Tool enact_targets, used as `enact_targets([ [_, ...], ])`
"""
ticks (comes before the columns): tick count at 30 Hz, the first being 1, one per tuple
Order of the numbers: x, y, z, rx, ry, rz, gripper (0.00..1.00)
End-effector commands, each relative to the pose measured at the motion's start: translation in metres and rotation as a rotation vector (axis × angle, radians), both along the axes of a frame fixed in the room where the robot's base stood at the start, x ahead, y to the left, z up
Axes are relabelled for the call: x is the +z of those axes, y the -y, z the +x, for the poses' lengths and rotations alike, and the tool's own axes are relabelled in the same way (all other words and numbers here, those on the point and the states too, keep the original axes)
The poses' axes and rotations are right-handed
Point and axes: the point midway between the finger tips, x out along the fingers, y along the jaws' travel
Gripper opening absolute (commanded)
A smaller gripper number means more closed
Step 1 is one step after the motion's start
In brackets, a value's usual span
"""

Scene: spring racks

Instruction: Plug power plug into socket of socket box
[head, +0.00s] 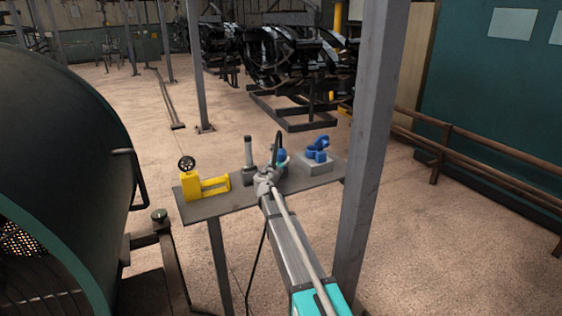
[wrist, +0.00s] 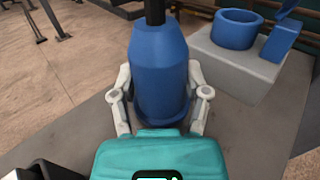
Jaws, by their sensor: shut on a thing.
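The blue power plug (wrist: 160,65) is between the two fingers of my gripper (wrist: 160,88), which is shut on it. Its black cable end points to the top of the wrist view and its wide end faces my palm side. In the head view the plug (head: 281,155) shows small and partly hidden at my gripper (head: 268,176). Whether it touches the table cannot be told. The socket box (wrist: 232,68) is grey, to the right of the plug and apart from it. Its round blue socket (wrist: 236,28) is on top, with the blue lid (wrist: 281,40) standing open. The box also shows in the head view (head: 320,166).
The grey table (head: 205,208) carries a yellow device (head: 205,187) with a black wheel at left and a grey cylinder (head: 248,155) left of my gripper. A steel post (head: 372,140) stands close at the right. A large dark drum (head: 60,130) is at left.

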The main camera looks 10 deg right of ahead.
Motion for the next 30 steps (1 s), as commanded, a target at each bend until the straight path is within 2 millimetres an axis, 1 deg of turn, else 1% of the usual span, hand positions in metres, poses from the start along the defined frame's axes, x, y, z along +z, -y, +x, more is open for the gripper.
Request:
enact_targets([
  [8,0.015,0.000,0.000,0.000,0.000,0.000,0.05],
  [14,0.033,0.000,0.000,0.000,0.000,0.000,0.05],
  [30,0.097,0.009,-0.053,0.000,0.000,0.000,0.05],
])
